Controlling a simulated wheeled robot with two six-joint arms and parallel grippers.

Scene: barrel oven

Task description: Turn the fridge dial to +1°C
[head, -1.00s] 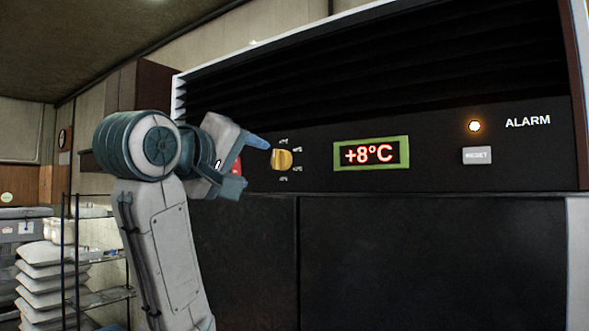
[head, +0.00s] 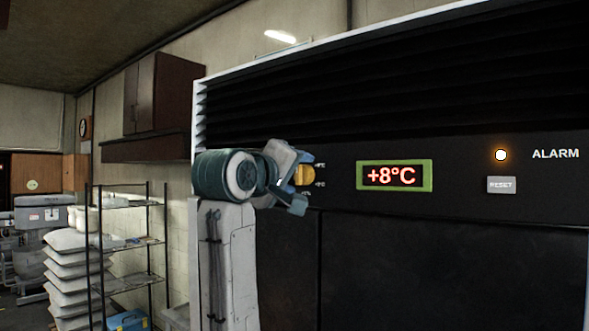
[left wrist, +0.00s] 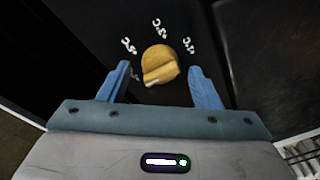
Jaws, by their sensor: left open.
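The yellow fridge dial (head: 304,180) is on the black fridge panel, partly hidden behind my left gripper in the head view. In the left wrist view the dial (left wrist: 160,64) shows whole, with a raised grip bar and white temperature marks around it, too small to read surely. My left gripper (left wrist: 160,80) is open, one blue finger on either side of the dial's near edge, with gaps between the fingers and the dial. The display (head: 394,175) reads +8°C in red inside a green frame. My right gripper is not in view.
Right of the display are a lit orange alarm lamp (head: 501,155) and a grey RESET button (head: 501,185). Black vent slats (head: 400,90) run above the panel. A wire shelf (head: 128,245) and stacked sacks (head: 68,275) stand at the left.

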